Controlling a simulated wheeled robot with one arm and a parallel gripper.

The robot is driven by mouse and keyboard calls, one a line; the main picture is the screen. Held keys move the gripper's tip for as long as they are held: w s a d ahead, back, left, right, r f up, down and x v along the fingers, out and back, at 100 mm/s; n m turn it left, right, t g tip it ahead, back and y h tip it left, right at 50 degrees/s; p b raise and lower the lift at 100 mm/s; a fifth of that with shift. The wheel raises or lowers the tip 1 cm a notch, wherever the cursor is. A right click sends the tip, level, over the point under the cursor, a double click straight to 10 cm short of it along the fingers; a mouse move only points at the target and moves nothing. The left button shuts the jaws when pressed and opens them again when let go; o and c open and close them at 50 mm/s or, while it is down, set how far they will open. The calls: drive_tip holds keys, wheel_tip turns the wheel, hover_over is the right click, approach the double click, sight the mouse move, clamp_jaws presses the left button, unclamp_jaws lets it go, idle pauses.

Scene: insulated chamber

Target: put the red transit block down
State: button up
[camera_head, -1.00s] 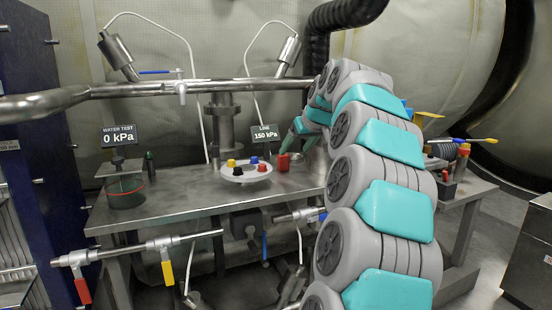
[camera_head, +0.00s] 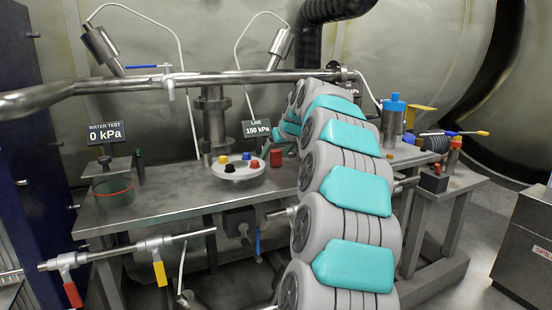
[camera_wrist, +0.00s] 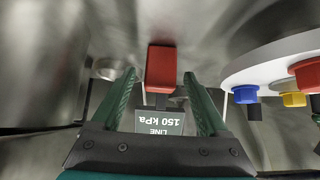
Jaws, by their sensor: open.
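The red transit block (camera_head: 276,158) stands on the steel bench (camera_head: 170,205), just right of the round white plate (camera_head: 237,173). In the wrist view the red block (camera_wrist: 161,66) shows at the level of my green fingertips, with a gap on each side. My gripper (camera_wrist: 160,75) is open and grips nothing. In the head view my arm hides most of the gripper. The wrist picture is upside down, with the inverted "LINE 150 kPa" sign (camera_wrist: 160,122) below the block.
The white plate carries blue, yellow, red and black knobs close beside the block. A steel pipe (camera_head: 200,80) runs above the bench. A green cylinder with a red ring (camera_head: 113,190) stands at the left. The bench front between it and the plate is clear.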

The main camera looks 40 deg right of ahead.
drive_tip(key=shift+c, duration=0.3)
clamp_jaws()
idle(0.3)
